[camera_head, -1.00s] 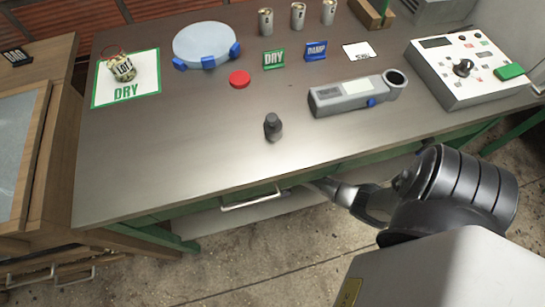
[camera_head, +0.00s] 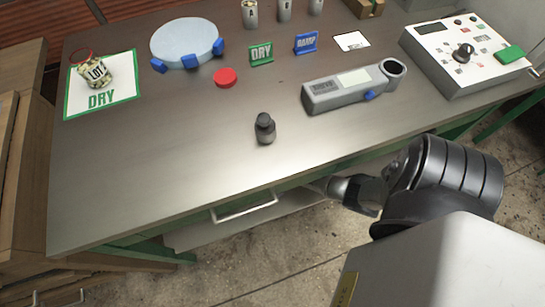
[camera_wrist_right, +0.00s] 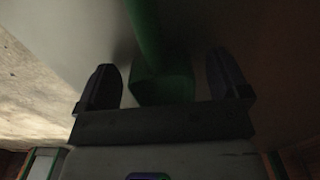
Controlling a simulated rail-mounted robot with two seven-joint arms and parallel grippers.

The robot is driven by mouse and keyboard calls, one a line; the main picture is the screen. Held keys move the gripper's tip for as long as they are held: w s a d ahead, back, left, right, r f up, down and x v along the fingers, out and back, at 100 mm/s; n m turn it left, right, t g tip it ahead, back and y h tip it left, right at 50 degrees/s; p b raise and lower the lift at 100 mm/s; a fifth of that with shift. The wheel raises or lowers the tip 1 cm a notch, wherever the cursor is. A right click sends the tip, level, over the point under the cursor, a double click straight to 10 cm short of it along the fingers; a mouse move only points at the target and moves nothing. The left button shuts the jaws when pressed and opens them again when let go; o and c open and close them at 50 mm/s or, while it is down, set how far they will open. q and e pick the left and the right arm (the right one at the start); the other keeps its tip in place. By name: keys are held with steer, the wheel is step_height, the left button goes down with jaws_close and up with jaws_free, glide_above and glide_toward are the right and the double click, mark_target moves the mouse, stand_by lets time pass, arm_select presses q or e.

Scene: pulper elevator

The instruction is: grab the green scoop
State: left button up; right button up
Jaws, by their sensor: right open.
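In the right wrist view a dark green object (camera_wrist_right: 165,85) lies between the fingers of my right gripper (camera_wrist_right: 162,62). It has a broad near end and a narrower bar running up the picture. It may be the green scoop, but the dim light does not let me tell for sure. The fingers are apart on either side of it, and I cannot tell whether either one touches it. In the head view my right arm reaches under the front edge of the table, which hides the gripper's tips. No green scoop shows on the tabletop. My left gripper is in neither view.
The metal table (camera_head: 170,165) has a front drawer handle (camera_head: 245,207) left of my arm.

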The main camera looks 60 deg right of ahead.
steer(key=shift+c, duration=0.3)
steer(key=c, duration=0.9)
steer(key=shift+r, duration=0.2)
steer(key=shift+c, duration=0.2)
